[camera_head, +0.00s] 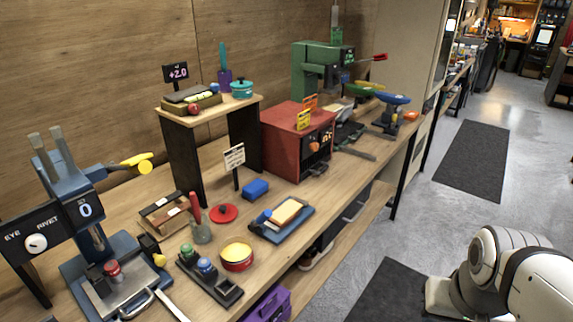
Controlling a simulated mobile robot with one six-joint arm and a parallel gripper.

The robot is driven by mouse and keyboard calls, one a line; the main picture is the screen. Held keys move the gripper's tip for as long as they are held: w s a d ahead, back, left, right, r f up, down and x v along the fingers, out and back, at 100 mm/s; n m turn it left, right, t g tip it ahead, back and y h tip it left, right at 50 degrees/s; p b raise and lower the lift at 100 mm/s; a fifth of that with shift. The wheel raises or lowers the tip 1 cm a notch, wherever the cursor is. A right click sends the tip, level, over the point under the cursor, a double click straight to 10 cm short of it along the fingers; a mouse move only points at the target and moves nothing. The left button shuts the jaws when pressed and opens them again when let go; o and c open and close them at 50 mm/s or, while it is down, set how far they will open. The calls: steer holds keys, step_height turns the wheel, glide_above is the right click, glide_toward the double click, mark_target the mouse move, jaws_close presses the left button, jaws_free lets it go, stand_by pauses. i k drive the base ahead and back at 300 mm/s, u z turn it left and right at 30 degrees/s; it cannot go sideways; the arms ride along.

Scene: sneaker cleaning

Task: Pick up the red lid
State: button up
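The red lid (223,213) is a flat red disc with a small dark knob. It lies on the wooden workbench (340,182), right of a small grey pot with a red handle (201,232) and apart from it. A round red tin with a yellow top (237,257) stands in front of the lid. White and black links of my arm show at the lower right, over the floor and away from the bench. My gripper is not in view.
A dark rack with coloured knobs (209,277) and a blue press (90,220) are to the left.

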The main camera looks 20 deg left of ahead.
mark_target(224, 213)
steer(key=u, duration=0.6)
steer(key=i, duration=1.2)
steer(key=u, duration=0.95)
